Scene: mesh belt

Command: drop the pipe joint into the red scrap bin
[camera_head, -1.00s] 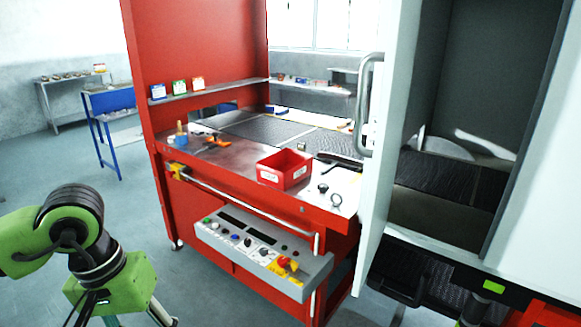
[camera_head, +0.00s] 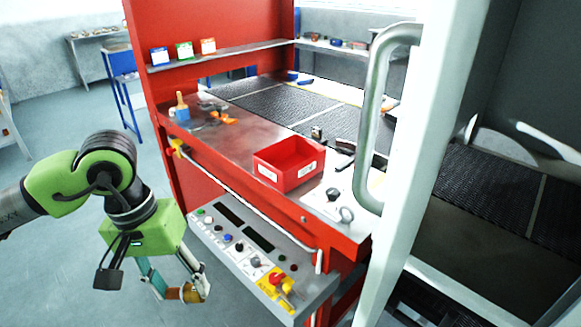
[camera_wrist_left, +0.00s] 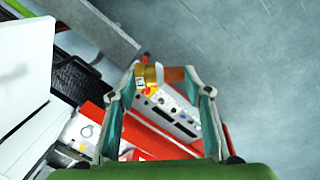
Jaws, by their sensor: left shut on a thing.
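The red scrap bin (camera_head: 305,178) is a small open box with white labels. It stands on the front part of the red workbench in the head view. My left gripper (camera_head: 182,293) is at the lower left of the head view, in front of the bench, left of the bin and lower in the picture. It is shut on the pipe joint (camera_head: 190,294), a brass and copper-coloured piece. The pipe joint also shows between the fingertips in the left wrist view (camera_wrist_left: 174,74). My right gripper is not in view.
A grey control panel (camera_head: 236,246) with buttons juts from the bench front, close to the left gripper. A white handrail (camera_head: 250,210) runs along the edge. A large door handle (camera_head: 376,120) stands right of the bin. Tools lie on the bench's left part.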

